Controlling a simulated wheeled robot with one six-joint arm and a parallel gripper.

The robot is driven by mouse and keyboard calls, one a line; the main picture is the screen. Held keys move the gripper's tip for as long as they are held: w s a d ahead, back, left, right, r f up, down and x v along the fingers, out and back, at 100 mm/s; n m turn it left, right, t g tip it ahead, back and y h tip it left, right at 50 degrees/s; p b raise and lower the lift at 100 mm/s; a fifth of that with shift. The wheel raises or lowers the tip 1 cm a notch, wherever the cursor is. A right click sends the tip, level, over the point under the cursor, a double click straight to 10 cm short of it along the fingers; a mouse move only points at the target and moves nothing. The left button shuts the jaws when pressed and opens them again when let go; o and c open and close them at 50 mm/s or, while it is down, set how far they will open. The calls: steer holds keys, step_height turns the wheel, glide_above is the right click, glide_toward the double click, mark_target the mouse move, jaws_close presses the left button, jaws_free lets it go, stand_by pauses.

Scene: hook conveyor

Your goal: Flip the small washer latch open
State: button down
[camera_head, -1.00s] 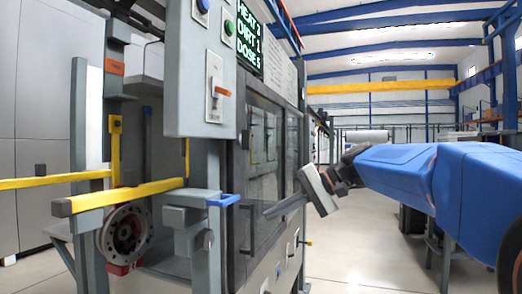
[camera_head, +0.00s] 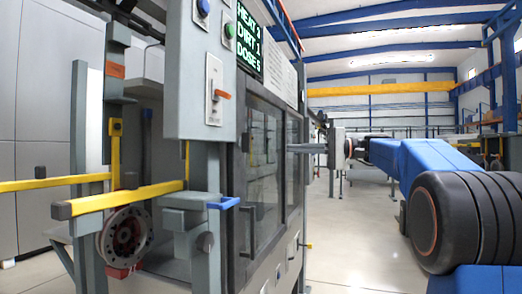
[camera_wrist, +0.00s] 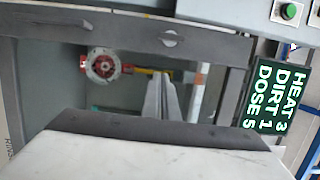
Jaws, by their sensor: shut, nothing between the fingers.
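The washer is a grey cabinet with a dark frame (camera_head: 240,225) and glass doors, left of centre in the head view. In the wrist view a small round, light metal latch (camera_wrist: 171,38) with a raised bar sits on the grey frame near the top. It is too small to make out clearly in the head view. My gripper (camera_head: 312,148) is level at the washer's right side, fingers pointing left towards the glass. In the wrist view its fingers (camera_wrist: 160,85) are together and empty, below the latch and apart from it in the picture.
A control box (camera_head: 208,70) with buttons and an orange-tipped switch hangs at the left, beside a green-lettered display (camera_head: 250,38). A yellow bar (camera_head: 125,197) and blue-tipped lever (camera_head: 224,202) stick out in front. The floor right of the washer (camera_head: 335,255) is clear.

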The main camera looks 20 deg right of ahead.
mark_target(245, 142)
steer(key=a, duration=1.1)
steer(key=shift+w+a, duration=0.25)
steer(key=shift+a, duration=0.05)
